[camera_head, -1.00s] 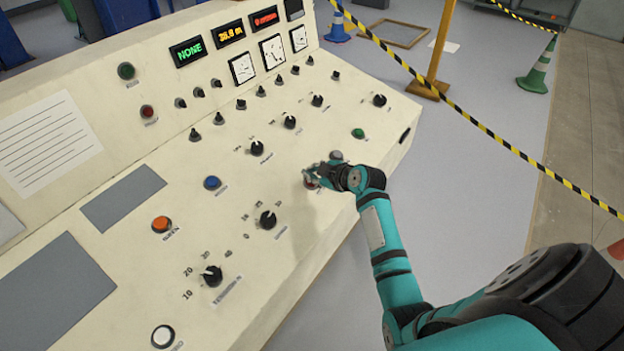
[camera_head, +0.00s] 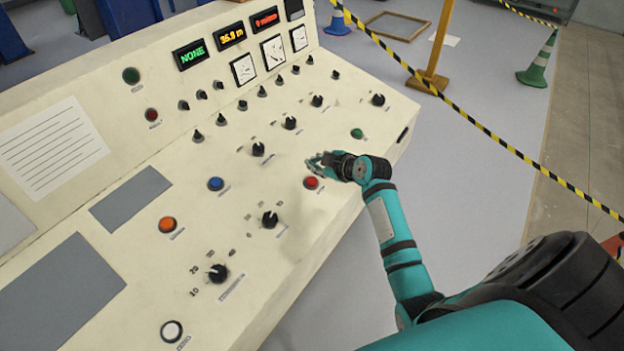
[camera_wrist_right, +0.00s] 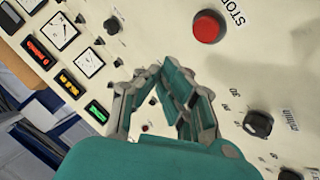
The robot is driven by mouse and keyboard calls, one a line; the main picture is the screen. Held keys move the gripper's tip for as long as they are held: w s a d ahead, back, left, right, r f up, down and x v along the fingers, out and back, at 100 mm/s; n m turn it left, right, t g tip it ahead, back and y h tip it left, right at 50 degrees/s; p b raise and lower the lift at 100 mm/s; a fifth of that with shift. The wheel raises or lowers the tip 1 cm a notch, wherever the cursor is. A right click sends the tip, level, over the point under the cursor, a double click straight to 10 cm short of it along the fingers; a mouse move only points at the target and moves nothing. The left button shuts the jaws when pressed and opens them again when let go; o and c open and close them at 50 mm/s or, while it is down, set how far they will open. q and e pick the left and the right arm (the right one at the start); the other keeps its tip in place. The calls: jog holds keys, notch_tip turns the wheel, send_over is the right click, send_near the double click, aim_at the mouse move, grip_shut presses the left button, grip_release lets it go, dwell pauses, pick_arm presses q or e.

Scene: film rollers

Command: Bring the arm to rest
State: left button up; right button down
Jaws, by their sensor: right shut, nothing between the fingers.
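My right arm comes in from the lower right in the head view. Its gripper (camera_head: 320,163) hangs over the right part of the cream control panel (camera_head: 330,215), just above the red button (camera_head: 311,183). In the right wrist view the gripper (camera_wrist_right: 168,80) is shut with nothing between its fingers. The red button (camera_wrist_right: 208,26) shows there with the word STOP beside it, apart from the fingers. My left gripper is not in view.
The panel carries several black knobs (camera_head: 270,219), a blue button (camera_head: 215,184), an orange button (camera_head: 167,224) and a green button (camera_head: 357,133). Lit displays (camera_head: 231,35) and dials stand at the back. Striped tape (camera_head: 470,118) and a post (camera_head: 436,60) are to the right, above open floor.

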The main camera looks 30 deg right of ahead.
dwell(0.5)
jog(key=s+a+f, duration=0.1)
jog(key=s, duration=0.1)
jog(key=s+a+f+g, duration=0.1)
jog(key=s+a, duration=0.1)
jog(key=s+a+f+g, duration=0.1)
jog(key=s+a+f, duration=0.1)
jog(key=s, duration=0.1)
jog(key=shift+a+m, duration=0.15)
jog(key=shift+m, duration=0.15)
jog(key=s+a+m+g+h, duration=0.1)
jog(key=s+a+m+g, duration=0.4)
jog(key=s, duration=0.9)
jog(key=s+a+m+g, duration=0.15)
jog(key=s+a, duration=0.45)
jog(key=s, duration=0.7)
notch_tip(320, 180, down, 28)
jog(key=s+b, duration=0.2)
jog(key=s+d+f+g+b, duration=0.2)
jog(key=s+f, duration=1.4)
jog(key=f, duration=0.1)
jog(key=shift+d+f, duration=0.35)
jog(key=shift+f, duration=0.05)
